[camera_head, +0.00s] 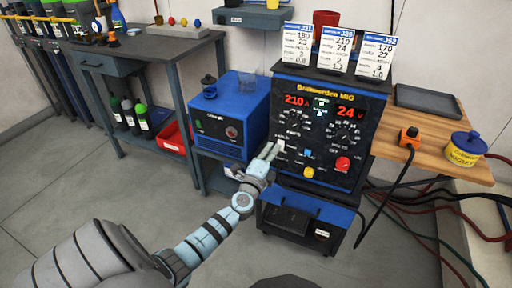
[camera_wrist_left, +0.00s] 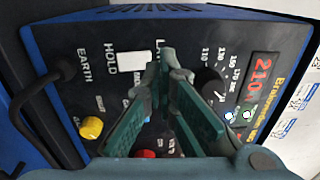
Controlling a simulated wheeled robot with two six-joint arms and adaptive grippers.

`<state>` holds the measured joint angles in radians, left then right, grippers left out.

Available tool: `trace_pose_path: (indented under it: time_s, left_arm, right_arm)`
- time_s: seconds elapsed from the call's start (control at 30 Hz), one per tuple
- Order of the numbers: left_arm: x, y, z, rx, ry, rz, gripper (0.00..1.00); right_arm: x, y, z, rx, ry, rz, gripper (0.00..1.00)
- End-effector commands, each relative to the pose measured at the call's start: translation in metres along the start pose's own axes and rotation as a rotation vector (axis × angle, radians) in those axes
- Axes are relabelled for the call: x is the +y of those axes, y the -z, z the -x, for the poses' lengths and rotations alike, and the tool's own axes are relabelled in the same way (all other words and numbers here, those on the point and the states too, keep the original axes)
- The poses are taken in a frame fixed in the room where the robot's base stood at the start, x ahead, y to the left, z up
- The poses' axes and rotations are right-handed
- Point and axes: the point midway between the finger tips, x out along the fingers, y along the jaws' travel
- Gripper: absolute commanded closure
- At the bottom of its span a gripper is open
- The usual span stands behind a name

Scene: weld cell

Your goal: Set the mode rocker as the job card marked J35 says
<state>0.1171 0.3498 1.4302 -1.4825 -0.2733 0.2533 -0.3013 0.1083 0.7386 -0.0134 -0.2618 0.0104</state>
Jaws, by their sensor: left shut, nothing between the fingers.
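The blue and black welder (camera_head: 322,185) shows 210 A and 24 V in red digits. In the left wrist view, a white rocker (camera_wrist_left: 131,62) sits on its panel between the label HOLD and a partly hidden label starting "LA". Which way it is tipped I cannot tell. My left gripper (camera_head: 270,150) is shut and empty at the panel's left side; its fingertips (camera_wrist_left: 166,70) appear just beside the rocker, and contact is unclear. Three job cards stand on the welder: left (camera_head: 298,43), middle (camera_head: 336,50), seemingly J35, and right (camera_head: 374,56).
The panel has a yellow knob (camera_wrist_left: 91,127) and a red knob (camera_head: 342,163) near the gripper. A blue unit (camera_head: 230,118) stands left of the welder. A wooden shelf (camera_head: 440,160) on the right holds an orange item (camera_head: 409,136) and a yellow pot (camera_head: 465,150). Cables lie right.

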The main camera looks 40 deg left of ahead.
Motion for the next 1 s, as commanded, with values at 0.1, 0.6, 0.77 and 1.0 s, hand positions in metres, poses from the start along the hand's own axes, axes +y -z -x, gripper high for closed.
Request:
trace_pose_path:
  time_s: [0.1, 0.6, 0.77, 1.0]
  left_arm:
    - [-0.009, 0.002, 0.029, 0.004, -0.002, 0.0, 1.0]
    - [-0.02, -0.004, 0.1, -0.007, 0.0, -0.001, 1.0]
    - [-0.02, -0.003, 0.1, -0.006, 0.0, -0.001, 1.0]
    - [-0.02, -0.003, 0.099, -0.005, 0.0, -0.001, 1.0]
  right_arm:
    - [0.006, -0.013, 0.011, -0.026, -0.007, 0.017, 0.6]
    - [0.009, -0.026, 0.018, -0.049, -0.011, 0.031, 0.6]
    - [0.009, -0.026, 0.018, -0.05, -0.011, 0.031, 0.6]
    - [0.009, -0.026, 0.018, -0.05, -0.011, 0.031, 0.6]
